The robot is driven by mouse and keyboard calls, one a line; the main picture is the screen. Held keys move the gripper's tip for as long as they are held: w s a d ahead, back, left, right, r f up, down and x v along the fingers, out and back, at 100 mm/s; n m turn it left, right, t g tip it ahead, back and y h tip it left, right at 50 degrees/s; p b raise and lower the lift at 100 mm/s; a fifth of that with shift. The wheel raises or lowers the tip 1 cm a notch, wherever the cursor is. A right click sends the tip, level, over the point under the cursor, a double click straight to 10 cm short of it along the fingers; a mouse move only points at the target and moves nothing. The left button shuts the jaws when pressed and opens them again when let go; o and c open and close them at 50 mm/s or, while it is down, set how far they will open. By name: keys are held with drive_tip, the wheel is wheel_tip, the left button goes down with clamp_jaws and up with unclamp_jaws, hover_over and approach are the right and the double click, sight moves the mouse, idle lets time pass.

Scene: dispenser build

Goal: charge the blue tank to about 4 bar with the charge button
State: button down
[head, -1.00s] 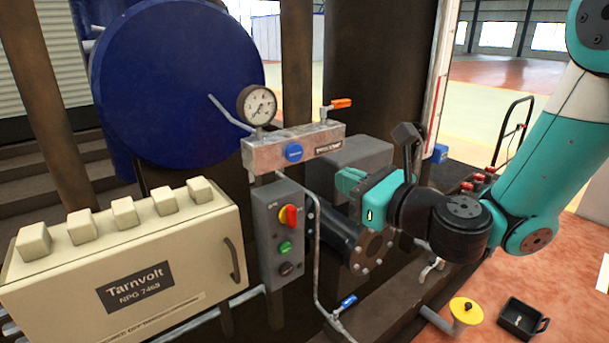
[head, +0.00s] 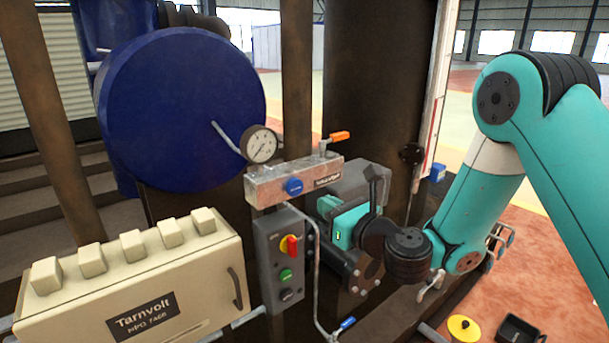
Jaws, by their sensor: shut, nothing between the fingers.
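The blue tank (head: 170,105) is a large round drum at the upper left. A small dial gauge (head: 260,145) sits at its lower right, above a grey metal block; its reading is too small to tell.
The block (head: 263,188) carries a blue round part (head: 294,186) and an orange-handled valve (head: 338,137). A thin pipe with a blue handle (head: 347,323) runs down beside the box. The cream Tarnvolt cabinet (head: 200,275) stands left. A black bin (head: 517,331) lies right.

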sight(297, 188)
drive_tip(key=p+x, duration=0.5)
drive_tip(key=x, duration=0.1)
drive_tip(key=shift+w+a+r, duration=0.15)
drive_tip(key=shift+a+r, duration=0.05)
drive_tip(key=shift+a, duration=0.05)
drive_tip(key=shift+w+a+f, duration=0.25)
drive_tip(key=shift+w, duration=0.25)
